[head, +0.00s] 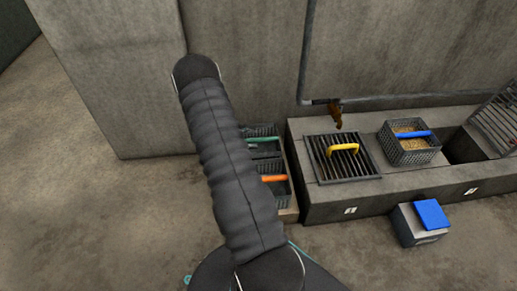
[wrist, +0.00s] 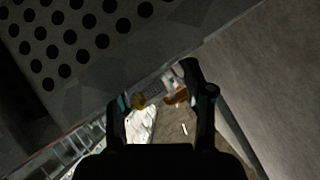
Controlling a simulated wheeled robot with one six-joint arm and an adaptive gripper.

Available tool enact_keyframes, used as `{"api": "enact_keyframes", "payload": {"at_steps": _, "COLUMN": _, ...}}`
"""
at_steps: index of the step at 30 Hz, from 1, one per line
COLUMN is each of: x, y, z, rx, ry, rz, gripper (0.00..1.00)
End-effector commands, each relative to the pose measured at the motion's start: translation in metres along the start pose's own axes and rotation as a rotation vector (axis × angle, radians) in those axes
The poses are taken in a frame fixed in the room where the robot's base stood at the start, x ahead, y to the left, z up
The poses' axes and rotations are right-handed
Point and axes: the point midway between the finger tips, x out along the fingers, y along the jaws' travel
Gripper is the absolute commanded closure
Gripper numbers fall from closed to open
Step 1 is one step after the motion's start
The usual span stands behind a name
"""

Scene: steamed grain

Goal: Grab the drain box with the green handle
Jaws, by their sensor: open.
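The drain box with the green handle (head: 265,140) is a dark mesh basket left of the concrete counter, partly hidden behind my arm. A similar dark box with an orange handle (head: 275,178) sits just in front of it. My gripper (wrist: 160,95) shows in the wrist view with its two dark fingers apart. I cannot make out anything held between them. The gripper itself cannot be made out in the head view, where my arm fills the middle. I cannot pick out the green-handled box in the wrist view.
The concrete counter (head: 400,188) carries a grate with a yellow handle (head: 343,148) and a grain-filled basket with a blue handle (head: 409,142). A grey box with a blue lid (head: 420,225) stands on the floor in front. In the wrist view a dark perforated panel (wrist: 70,38) fills the upper left. Floor at left is clear.

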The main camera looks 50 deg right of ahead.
Motion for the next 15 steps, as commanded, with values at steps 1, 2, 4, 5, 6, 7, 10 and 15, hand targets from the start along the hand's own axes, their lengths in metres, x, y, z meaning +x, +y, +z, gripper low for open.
{"api": "enact_keyframes", "payload": {"at_steps": 1, "x": 0.010, "y": 0.002, "z": 0.001, "rx": 0.001, "ry": 0.002, "rz": 0.003, "gripper": 0.48}}
{"api": "enact_keyframes", "payload": {"at_steps": 2, "x": 0.014, "y": 0.002, "z": 0.001, "rx": 0.001, "ry": 0.002, "rz": 0.003, "gripper": 0.48}}
{"api": "enact_keyframes", "payload": {"at_steps": 4, "x": 0.021, "y": 0.001, "z": 0.000, "rx": 0.000, "ry": 0.002, "rz": 0.002, "gripper": 0.48}}
{"api": "enact_keyframes", "payload": {"at_steps": 5, "x": 0.022, "y": 0.001, "z": 0.000, "rx": 0.000, "ry": 0.002, "rz": 0.002, "gripper": 0.48}}
{"api": "enact_keyframes", "payload": {"at_steps": 6, "x": 0.024, "y": 0.001, "z": 0.000, "rx": 0.000, "ry": 0.001, "rz": 0.001, "gripper": 0.48}}
{"api": "enact_keyframes", "payload": {"at_steps": 7, "x": 0.024, "y": 0.001, "z": 0.000, "rx": 0.000, "ry": 0.001, "rz": 0.001, "gripper": 0.48}}
{"api": "enact_keyframes", "payload": {"at_steps": 10, "x": 0.023, "y": 0.001, "z": 0.000, "rx": 0.000, "ry": 0.001, "rz": 0.000, "gripper": 0.48}}
{"api": "enact_keyframes", "payload": {"at_steps": 15, "x": 0.023, "y": 0.001, "z": 0.000, "rx": 0.000, "ry": 0.001, "rz": 0.000, "gripper": 0.75}}
